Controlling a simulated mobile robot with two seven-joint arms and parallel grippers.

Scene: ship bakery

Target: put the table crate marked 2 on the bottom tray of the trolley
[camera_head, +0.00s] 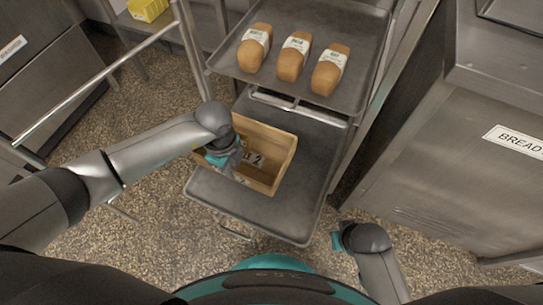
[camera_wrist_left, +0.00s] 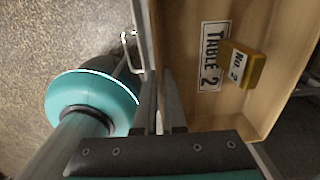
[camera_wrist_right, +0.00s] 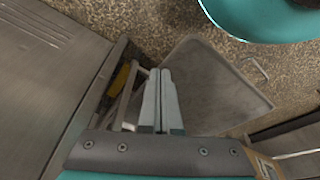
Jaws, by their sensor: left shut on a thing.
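The wooden crate (camera_head: 270,175) is over the bottom tray (camera_head: 240,200) of the trolley, toward its left side. Whether it rests on the tray or hangs just above it, I cannot tell. In the left wrist view the crate (camera_wrist_left: 275,60) carries a "Table 2" label, with a yellow "No. 2" piece (camera_wrist_left: 243,68) beside it. My left gripper (camera_head: 222,160) is shut on the crate's left wall; its fingers (camera_wrist_left: 168,110) also show in the left wrist view. My right gripper (camera_head: 338,238) is empty at the lower right, its fingers (camera_wrist_right: 163,85) together.
The trolley's upper tray (camera_head: 345,85) holds three wrapped loaves (camera_head: 293,62) above and behind the crate. A steel cabinet marked "Bread" (camera_head: 450,170) stands at right. A metal rail (camera_head: 95,80) runs at left. The bottom tray's front and right parts are bare.

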